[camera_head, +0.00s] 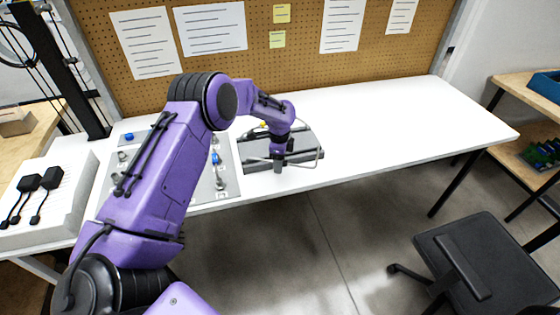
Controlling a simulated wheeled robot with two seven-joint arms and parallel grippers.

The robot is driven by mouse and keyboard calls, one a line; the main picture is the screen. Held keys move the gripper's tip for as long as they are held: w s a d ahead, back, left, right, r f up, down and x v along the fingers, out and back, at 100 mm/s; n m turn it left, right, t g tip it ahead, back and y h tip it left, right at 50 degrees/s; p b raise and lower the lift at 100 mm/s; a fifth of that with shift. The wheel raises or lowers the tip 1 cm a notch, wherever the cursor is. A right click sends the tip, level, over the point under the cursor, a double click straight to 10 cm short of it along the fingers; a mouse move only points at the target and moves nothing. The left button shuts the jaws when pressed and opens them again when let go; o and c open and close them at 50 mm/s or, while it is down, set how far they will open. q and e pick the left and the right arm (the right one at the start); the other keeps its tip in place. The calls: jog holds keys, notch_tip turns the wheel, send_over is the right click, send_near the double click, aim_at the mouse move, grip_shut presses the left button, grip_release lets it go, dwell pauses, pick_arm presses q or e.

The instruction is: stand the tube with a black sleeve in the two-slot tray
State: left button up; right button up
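My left arm reaches in from the lower left across the white table. Its gripper (278,164) points down at the front edge of a dark grey flat piece (305,147), which has a pale bent bar along it. The fingers are small and dark here, so whether they are open and whether they hold anything cannot be told. I cannot make out a tube with a black sleeve. I cannot tell whether the dark grey piece is the two-slot tray. My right gripper is not in view.
A light grey board (227,178) with small metal and blue fittings lies partly behind my arm. A white box (72,212) with black plugs (52,178) stands at the left. The table's right half (410,120) is clear. A black chair (490,262) stands in front.

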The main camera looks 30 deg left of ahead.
pick_arm(q)
jog(key=shift+r, duration=0.1)
jog(key=shift+r, duration=0.4)
notch_tip(320, 180, up, 10)
jog(key=b, duration=0.1)
jog(key=shift+f+b, duration=0.25)
jog(key=shift+b, duration=0.1)
jog(key=shift+s, duration=0.1)
